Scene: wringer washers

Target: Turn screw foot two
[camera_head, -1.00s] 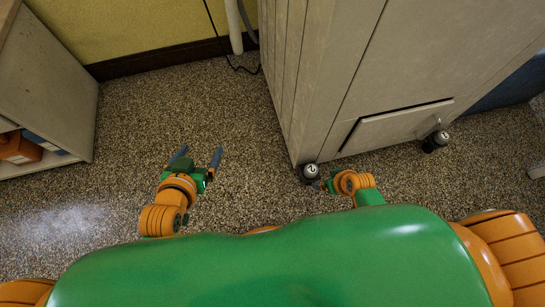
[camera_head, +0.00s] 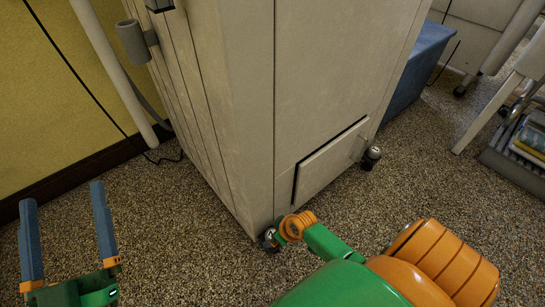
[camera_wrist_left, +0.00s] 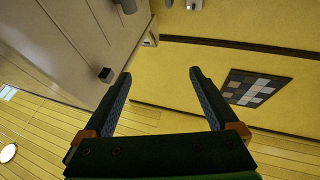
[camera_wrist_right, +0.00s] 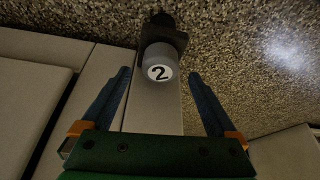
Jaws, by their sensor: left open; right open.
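Screw foot two (camera_head: 268,240) is under the near corner of the pale washer cabinet (camera_head: 320,80), partly covered by my right arm. In the right wrist view it is a grey round foot (camera_wrist_right: 158,62) with a black 2 on a white disc. My right gripper (camera_wrist_right: 159,74) is open, its fingertips on either side of the foot's face; I cannot tell whether they touch it. In the head view its fingers are mostly hidden. My left gripper (camera_head: 62,194) is open and empty over the floor at the left, away from the cabinet.
Another dark foot (camera_head: 371,157) is under the cabinet's right corner. A low hatch (camera_head: 330,160) is in the cabinet's front. A white pipe (camera_head: 110,65) runs along the yellow wall. A blue box (camera_head: 415,72) is behind the cabinet.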

